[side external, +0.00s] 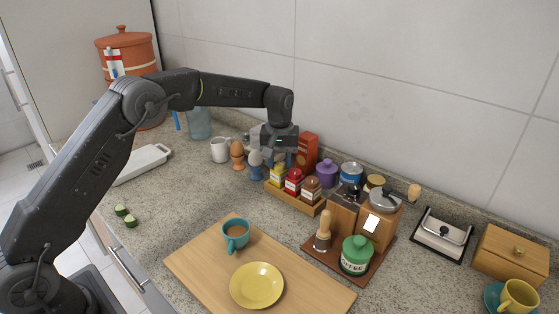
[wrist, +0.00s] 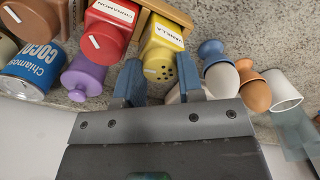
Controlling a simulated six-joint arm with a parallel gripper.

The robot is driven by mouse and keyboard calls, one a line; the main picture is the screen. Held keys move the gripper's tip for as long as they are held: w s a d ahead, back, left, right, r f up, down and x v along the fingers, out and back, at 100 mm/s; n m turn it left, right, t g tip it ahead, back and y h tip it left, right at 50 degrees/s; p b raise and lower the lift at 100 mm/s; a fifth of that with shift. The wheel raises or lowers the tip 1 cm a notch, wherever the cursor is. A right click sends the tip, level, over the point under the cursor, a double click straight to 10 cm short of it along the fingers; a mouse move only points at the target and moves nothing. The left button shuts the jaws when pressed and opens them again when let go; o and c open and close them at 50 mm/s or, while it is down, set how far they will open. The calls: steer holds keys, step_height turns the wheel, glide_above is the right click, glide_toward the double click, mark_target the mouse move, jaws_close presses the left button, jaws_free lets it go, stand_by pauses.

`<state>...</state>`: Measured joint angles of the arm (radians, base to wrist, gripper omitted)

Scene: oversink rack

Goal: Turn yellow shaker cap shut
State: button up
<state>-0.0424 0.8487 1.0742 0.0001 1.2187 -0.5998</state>
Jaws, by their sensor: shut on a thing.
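The yellow shaker (side external: 277,177) stands upright at the left end of a small wooden rack, with a white label. My gripper (side external: 279,160) is directly above the shaker, pointing down. In the wrist view the blue fingers of my gripper (wrist: 158,80) lie on either side of the yellow cap, shut on it. The gripper body covers part of the cap in the side view, and how far the cap is turned cannot be told.
A red shaker (side external: 293,182) and a brown shaker (side external: 311,190) share the wooden rack (side external: 291,200). Egg cups with eggs (side external: 237,155) and a white mug (side external: 220,150) stand close left. A red box (side external: 307,150) and purple jar (side external: 326,172) stand behind.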

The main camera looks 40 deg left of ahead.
steer(key=shift+m, duration=0.5)
steer(key=m, duration=0.5)
steer(key=shift+m, duration=3.7)
steer(key=o, duration=0.7)
steer(key=shift+c, duration=0.2)
steer(key=shift+n, duration=0.3)
